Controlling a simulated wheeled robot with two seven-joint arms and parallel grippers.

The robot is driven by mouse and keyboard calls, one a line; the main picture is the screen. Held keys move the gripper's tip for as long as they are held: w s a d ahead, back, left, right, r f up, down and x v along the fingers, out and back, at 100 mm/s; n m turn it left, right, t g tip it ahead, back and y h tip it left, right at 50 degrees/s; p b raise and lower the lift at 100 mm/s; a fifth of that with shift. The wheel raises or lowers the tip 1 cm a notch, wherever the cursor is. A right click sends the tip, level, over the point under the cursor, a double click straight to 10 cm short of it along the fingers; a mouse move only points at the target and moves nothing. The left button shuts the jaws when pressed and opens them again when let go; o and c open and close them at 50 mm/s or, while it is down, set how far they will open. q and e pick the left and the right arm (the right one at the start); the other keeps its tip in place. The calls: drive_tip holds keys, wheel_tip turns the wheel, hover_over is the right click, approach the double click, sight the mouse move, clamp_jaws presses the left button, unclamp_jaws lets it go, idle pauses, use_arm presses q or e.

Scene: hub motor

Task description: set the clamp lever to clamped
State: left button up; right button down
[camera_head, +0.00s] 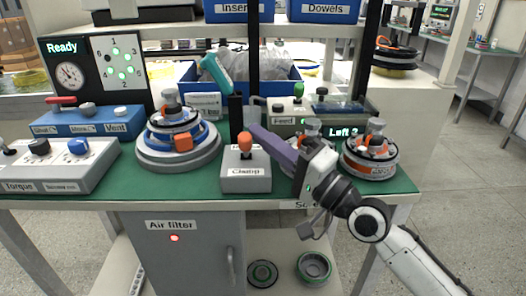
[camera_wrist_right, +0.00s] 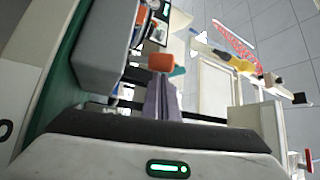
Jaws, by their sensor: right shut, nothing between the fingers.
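The clamp box (camera_head: 246,179) is a grey block labelled "Clamp" at the front middle of the green bench top. Its lever has an orange knob (camera_head: 245,141) and stands roughly upright in the head view. My right gripper (camera_head: 254,128) reaches in from the right, its purple fingers shut and empty, with their tips just right of the knob. In the right wrist view the orange knob (camera_wrist_right: 160,62) shows just beyond the purple fingertips (camera_wrist_right: 164,72). I cannot tell whether they touch. The box (camera_wrist_right: 102,45) is at the upper left there. My left gripper is out of view.
A hub assembly with a blue ring (camera_head: 180,148) stands left of the clamp box, and another with an orange ring (camera_head: 369,158) to the right. The Feed unit (camera_head: 290,122) is behind my gripper. A control box (camera_head: 58,168) sits at the left. The bench's front edge is close.

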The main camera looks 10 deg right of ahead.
drive_tip(key=shift+s, duration=0.25)
use_arm(q)
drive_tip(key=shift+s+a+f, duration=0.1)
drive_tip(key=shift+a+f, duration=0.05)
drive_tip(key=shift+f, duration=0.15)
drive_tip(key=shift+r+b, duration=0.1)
drive_tip(key=shift+b, duration=0.2)
use_arm(e)
drive_tip(key=shift+s, duration=0.1)
drive_tip(key=shift+f, duration=0.1)
